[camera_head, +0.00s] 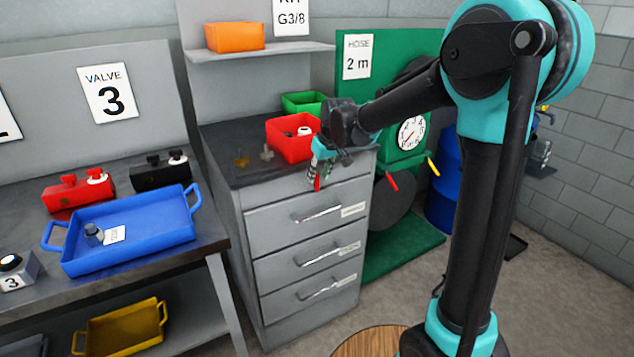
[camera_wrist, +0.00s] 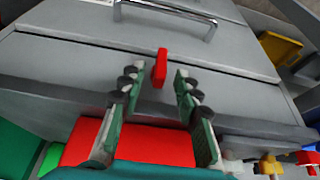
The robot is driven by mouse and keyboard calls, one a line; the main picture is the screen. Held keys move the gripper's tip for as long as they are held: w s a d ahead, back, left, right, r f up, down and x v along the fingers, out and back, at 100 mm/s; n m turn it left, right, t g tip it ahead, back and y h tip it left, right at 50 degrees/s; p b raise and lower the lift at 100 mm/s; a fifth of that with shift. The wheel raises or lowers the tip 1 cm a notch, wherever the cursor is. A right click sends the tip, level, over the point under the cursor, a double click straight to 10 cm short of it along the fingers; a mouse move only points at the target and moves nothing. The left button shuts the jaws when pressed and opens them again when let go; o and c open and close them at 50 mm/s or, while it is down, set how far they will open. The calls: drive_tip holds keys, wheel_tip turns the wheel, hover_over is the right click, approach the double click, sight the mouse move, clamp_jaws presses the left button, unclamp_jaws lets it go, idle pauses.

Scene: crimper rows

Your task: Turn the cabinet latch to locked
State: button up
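The cabinet latch (camera_wrist: 161,66) is a short red handle on the grey drawer cabinet's front, near its top edge. In the wrist view it stands nearly upright, lined up with the gap between my fingers. My gripper (camera_wrist: 160,78) is open, with one finger on each side of the latch and visible space to both; I see no clear contact. In the head view my gripper (camera_head: 317,179) hangs in front of the cabinet (camera_head: 255,222) at its upper edge, and only a bit of red shows at its fingertips. The latch's base and any lock marking cannot be made out.
A red bin (camera_head: 287,148) and a green bin (camera_head: 301,101) stand on the cabinet top, close behind my gripper. Drawer handles (camera_head: 318,213) stick out below. A red-tipped lever (camera_head: 391,181) and a yellow-tipped one (camera_head: 433,166) project at the right.

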sight(318, 176)
drive_tip(key=shift+x, duration=2.05)
clamp_jaws()
